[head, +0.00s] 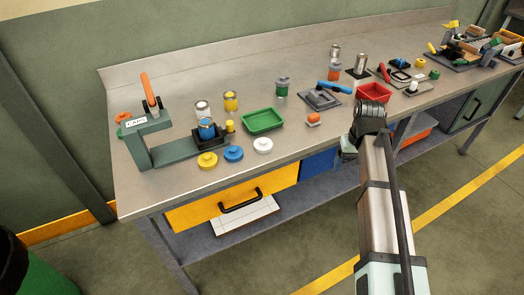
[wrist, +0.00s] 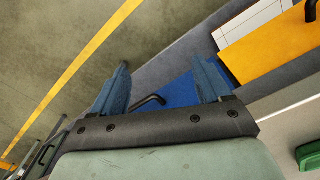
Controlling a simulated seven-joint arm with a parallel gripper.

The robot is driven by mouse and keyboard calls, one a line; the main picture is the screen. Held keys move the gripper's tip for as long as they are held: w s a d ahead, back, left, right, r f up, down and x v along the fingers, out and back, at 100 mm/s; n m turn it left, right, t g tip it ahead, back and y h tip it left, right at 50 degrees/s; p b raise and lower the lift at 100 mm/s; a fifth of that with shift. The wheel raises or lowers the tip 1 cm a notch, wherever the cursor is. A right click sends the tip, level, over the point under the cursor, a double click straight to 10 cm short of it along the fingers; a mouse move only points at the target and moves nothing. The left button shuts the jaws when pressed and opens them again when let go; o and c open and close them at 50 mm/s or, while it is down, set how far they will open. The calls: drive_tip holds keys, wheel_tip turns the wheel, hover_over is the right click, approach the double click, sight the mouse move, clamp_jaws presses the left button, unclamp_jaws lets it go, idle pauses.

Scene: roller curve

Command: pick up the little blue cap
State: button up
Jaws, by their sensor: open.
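The little blue cap (head: 233,153) lies flat near the table's front edge in the head view, between a yellow cap (head: 207,160) and a white cap (head: 263,145). It does not show in the wrist view. My gripper (wrist: 160,85) is open and empty in the wrist view, its two blue-grey fingers spread above the front of the bench. In the head view my arm's end is at the bench's front edge, well to the right of the blue cap, and the fingers are mostly hidden there.
A green tray (head: 264,121) stands behind the white cap, and a red tray (head: 373,93) is behind my arm.

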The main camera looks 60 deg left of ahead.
drive_tip(key=s+a+r+n, duration=0.1)
drive_tip(key=s+a+r, duration=0.2)
drive_tip(key=s+a, duration=0.1)
drive_tip(key=s+a+r+n, duration=0.1)
drive_tip(key=s+a+r, duration=0.2)
drive_tip(key=s, duration=0.3)
drive_tip(key=s+a+r+n, duration=0.1)
drive_tip(key=s+a+r, duration=0.3)
drive_tip(key=s+a, duration=0.1)
drive_tip(key=shift+a, duration=0.4)
drive_tip(key=s+a+r+n, duration=0.2)
drive_tip(key=s+a+r, duration=0.15)
drive_tip(key=s, duration=0.45)
drive_tip(key=s+a+r+n, duration=0.1)
drive_tip(key=s+a+r, duration=0.2)
drive_tip(key=s+r, duration=0.35)
hover_over(233, 149)
drive_tip(key=f, duration=0.9)
drive_tip(key=shift+a+f, duration=0.2)
drive_tip(key=shift+f, duration=0.05)
drive_tip(key=shift+d+f, duration=0.15)
drive_tip(key=shift+f, duration=2.4)
drive_tip(key=c, duration=0.8)
drive_tip(key=shift+r, duration=0.1)
